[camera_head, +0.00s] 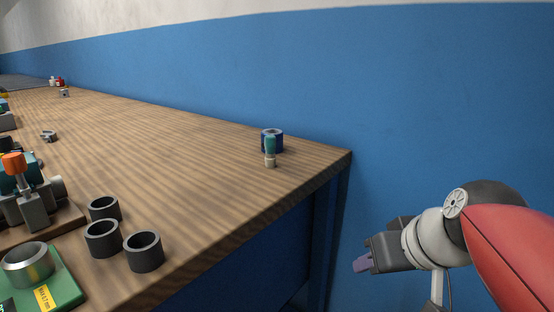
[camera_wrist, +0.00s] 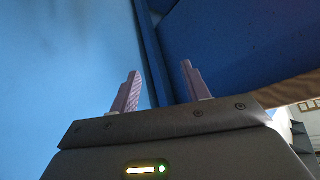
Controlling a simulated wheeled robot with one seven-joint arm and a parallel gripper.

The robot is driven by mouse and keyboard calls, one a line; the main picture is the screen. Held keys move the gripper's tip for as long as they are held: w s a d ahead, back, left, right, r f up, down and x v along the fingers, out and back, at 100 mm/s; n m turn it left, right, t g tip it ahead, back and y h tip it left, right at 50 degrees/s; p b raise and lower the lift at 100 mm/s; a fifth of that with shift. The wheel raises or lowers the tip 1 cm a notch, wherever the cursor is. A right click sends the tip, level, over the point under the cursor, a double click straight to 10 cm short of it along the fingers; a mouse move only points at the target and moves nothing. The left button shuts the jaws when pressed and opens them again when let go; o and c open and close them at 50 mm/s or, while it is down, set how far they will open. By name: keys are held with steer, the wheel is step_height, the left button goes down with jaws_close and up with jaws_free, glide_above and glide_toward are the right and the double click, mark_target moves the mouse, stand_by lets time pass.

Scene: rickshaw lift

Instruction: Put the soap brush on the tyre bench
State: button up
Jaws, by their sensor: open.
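A small brush (camera_head: 270,153) with a teal handle and pale bristles stands, handle up, on the wooden bench (camera_head: 200,140) near its far right corner. It is right in front of a short blue cylindrical pot (camera_head: 279,140), and I cannot tell whether it touches it. My gripper (camera_head: 362,264) is off the bench's right edge, right of and lower than the brush, in free air. In the wrist view its two purple fingers (camera_wrist: 160,88) are apart with nothing between them. I cannot tell which surface is the tyre bench.
Dark hollow cylinders (camera_head: 103,238) stand at the bench's near edge. Beside them are a green block with a metal ring (camera_head: 28,265) and a device with an orange knob (camera_head: 14,165). A blue wall (camera_head: 430,100) runs behind. The bench middle is mostly clear.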

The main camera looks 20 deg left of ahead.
steer(key=w+a+r+n+y, duration=0.4)
steer(key=w+a+r, duration=0.3)
steer(key=w+a, duration=0.15)
steer(key=n+y+b, duration=0.1)
steer(key=n+y, duration=0.4)
glide_toward(271, 136)
steer(key=shift+w+a+f+g, duration=0.3)
steer(key=shift+w+a+f, duration=0.45)
steer(key=shift+w, duration=0.25)
steer(key=shift+w+a+r, duration=0.15)
steer(key=shift+a+r, duration=0.1)
steer(key=shift+a, duration=0.1)
steer(key=x, duration=0.2)
steer(key=p+x, duration=0.1)
steer(key=x, duration=0.3)
steer(key=shift+s+a+p, duration=0.3)
steer(key=shift+s+p, duration=0.05)
steer(key=shift+s, duration=0.05)
steer(key=shift+w+a+f, duration=0.2)
steer(key=shift+a, duration=0.25)
jaws_close()
steer(key=shift+r, duration=0.1)
